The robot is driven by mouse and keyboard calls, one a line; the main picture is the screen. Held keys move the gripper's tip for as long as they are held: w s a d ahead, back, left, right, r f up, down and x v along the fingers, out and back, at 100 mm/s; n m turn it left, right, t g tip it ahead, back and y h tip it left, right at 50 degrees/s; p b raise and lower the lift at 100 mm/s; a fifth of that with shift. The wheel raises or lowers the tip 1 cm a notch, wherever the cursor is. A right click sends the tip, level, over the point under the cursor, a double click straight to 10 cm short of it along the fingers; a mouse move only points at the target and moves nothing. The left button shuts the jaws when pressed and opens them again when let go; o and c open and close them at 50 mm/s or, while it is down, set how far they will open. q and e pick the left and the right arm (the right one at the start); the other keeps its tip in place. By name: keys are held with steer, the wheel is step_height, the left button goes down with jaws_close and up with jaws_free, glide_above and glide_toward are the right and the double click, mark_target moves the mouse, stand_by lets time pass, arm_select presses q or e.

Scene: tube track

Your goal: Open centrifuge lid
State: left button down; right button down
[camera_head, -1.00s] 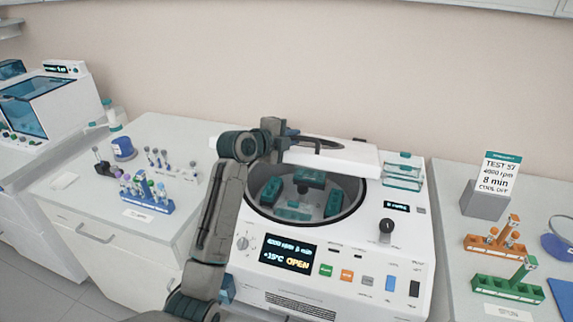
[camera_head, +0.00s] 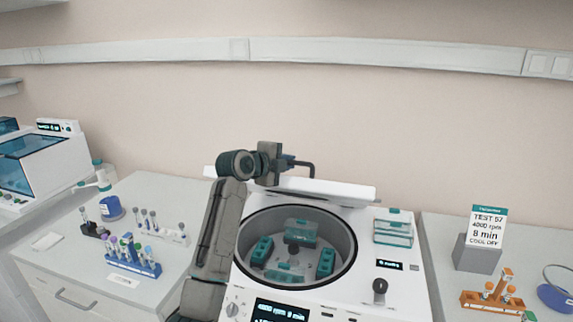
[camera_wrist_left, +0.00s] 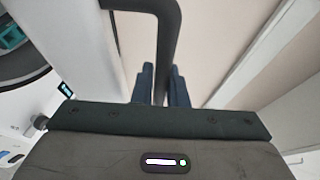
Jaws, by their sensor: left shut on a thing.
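The white centrifuge (camera_head: 405,300) stands in the middle of the head view with its round bowl uncovered. Teal buckets (camera_head: 325,263) sit around the rotor inside. Its white lid (camera_head: 335,191) is raised behind the bowl and shows nearly edge-on. My left gripper (camera_head: 288,163) is at the dark lid handle (camera_head: 308,166), above the lid. In the left wrist view, the fingers (camera_wrist_left: 163,88) are shut on the handle bar (camera_wrist_left: 168,40), one on each side. The lid hinge is hidden. My right gripper is not in view.
A sign (camera_head: 487,226) and an orange rack (camera_head: 492,300) are on the right bench. The wall is behind the lid.

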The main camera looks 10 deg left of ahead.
arm_select(q)
steer(key=c, duration=1.7)
jaws_free()
steer(key=shift+c, duration=0.2)
steer(key=shift+s+a, duration=0.1)
steer(key=shift+s, duration=0.1)
steer(key=b+v, duration=0.4)
steer(key=v, duration=0.6)
steer(key=shift+b, duration=0.3)
steer(key=shift+s+r, duration=0.1)
